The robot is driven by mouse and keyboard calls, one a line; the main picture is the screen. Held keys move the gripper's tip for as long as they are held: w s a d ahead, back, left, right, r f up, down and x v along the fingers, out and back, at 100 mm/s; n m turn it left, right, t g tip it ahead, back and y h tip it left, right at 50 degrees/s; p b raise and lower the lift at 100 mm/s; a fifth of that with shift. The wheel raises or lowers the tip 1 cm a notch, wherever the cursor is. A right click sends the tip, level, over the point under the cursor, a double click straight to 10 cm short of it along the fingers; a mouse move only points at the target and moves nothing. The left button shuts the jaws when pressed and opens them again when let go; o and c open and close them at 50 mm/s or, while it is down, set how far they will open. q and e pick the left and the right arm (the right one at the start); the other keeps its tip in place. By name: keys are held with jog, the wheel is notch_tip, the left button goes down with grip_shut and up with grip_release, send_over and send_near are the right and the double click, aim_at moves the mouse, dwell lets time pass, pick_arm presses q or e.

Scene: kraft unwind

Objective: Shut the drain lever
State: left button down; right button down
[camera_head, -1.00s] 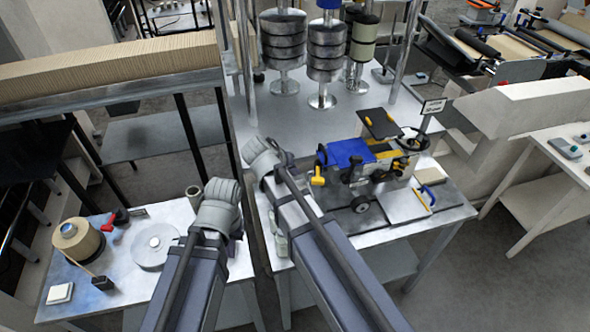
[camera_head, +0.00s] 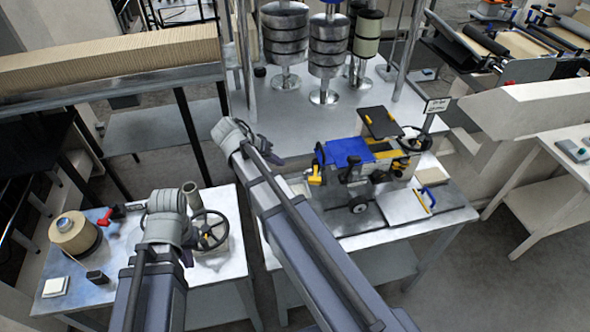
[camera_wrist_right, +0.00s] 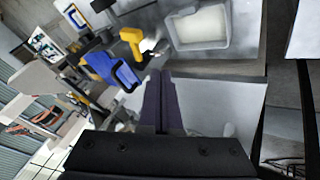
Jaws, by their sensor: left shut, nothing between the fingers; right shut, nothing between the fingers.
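I cannot tell for sure which part is the drain lever. A red lever (camera_head: 105,217) on a dark fitting is at the back of the left table. A yellow handle (camera_head: 315,176) is at the left end of the blue and yellow machine (camera_head: 347,151); it also shows in the right wrist view (camera_wrist_right: 131,40).
A handwheel (camera_head: 210,231) and a paper roll (camera_head: 75,233) stand on the left table (camera_head: 225,268). A shallow pan (camera_wrist_right: 202,24) lies near the yellow handle. Weight stacks (camera_head: 328,45) stand behind. A gap separates the two tables.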

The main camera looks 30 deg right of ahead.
aim_at(315, 175)
jog(key=s+d+f+b, duration=0.1)
jog(key=d+f+b, duration=0.6)
jog(key=d+f, duration=0.1)
jog(key=shift+s+d+b, duration=0.25)
jog(key=shift+d+b, duration=0.15)
jog(key=shift+d, duration=0.25)
jog(key=shift+s, duration=0.15)
jog(key=shift+s+d+n+t, duration=0.3)
jog(key=shift+s+n+t, duration=0.25)
jog(key=shift+n, duration=0.25)
jog(key=shift+s+d+n, duration=0.15)
jog(key=shift+n, duration=0.15)
jog(key=shift+s+d+n+t, duration=0.2)
jog(key=shift+d+n+t, duration=0.1)
jog(key=shift+d+t, duration=0.05)
